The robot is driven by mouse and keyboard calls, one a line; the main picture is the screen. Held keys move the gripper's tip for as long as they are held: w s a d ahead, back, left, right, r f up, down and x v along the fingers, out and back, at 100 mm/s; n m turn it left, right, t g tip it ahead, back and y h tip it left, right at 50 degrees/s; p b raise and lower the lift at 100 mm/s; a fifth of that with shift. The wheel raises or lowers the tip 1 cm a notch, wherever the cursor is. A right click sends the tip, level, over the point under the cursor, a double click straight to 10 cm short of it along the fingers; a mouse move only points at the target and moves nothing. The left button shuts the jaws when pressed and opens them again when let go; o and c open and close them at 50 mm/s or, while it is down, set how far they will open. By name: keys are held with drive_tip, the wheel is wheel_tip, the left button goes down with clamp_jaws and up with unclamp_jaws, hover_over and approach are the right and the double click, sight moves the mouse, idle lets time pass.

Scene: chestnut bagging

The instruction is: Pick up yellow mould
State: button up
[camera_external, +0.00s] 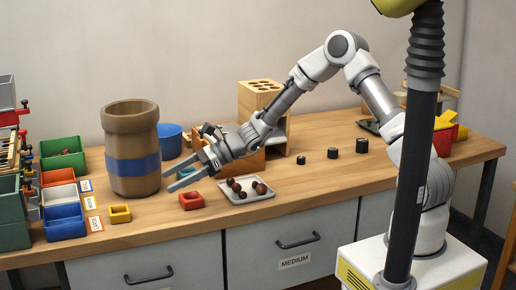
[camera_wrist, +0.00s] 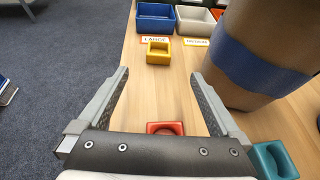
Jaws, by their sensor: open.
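The yellow mould (camera_external: 120,214) is a small square block with a hollow top. It stands on the table near the front edge, right of the blue bin. In the wrist view my gripper (camera_wrist: 159,78) shows both fingers spread wide.
A red mould (camera_external: 191,201) sits below my gripper, and a teal mould (camera_wrist: 274,160) is to the right. A large brown barrel with a blue band (camera_external: 133,165) stands behind the yellow mould. A tray of chestnuts (camera_external: 228,196) lies to the right. Blue bin (camera_external: 64,222) is left.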

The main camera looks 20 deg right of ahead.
drive_tip(key=b, duration=0.3)
approach(124, 207)
drive_tip(key=x, duration=0.5)
drive_tip(key=shift+a, duration=0.25)
drive_tip(key=b+x, duration=0.1)
drive_tip(key=x, duration=0.4)
drive_tip(key=shift+s+f+b, duration=0.1)
drive_tip(key=shift+f+b, duration=0.1)
drive_tip(key=shift+b, duration=0.15)
drive_tip(key=c, duration=1.4)
drive_tip(key=shift+r, duration=0.15)
